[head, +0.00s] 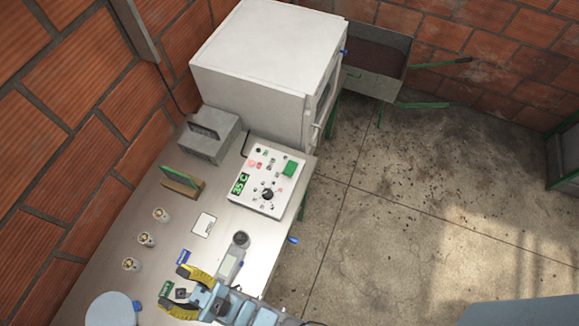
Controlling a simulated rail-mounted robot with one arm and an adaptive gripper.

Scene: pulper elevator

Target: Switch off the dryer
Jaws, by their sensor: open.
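A large pale grey box with a door on its right side, apparently the dryer (262,62), stands at the back of the bench. In front of it lies a white control panel (267,209). The panel has a green display reading about 35 C (241,184), a black knob (267,194), a green block (290,168) and small red and black controls (258,151). Its fine labels are too small to read. My gripper (170,287), with yellow and black fingers, is open and empty over the bench's near end, well apart from the panel.
The metal bench (150,192) also holds a grey box with a handle (209,135), a green board in a wooden stand (182,180), three small cups (147,239), a white card (204,224) and a grey handheld device (232,257). A brick wall borders the left. Open floor lies right.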

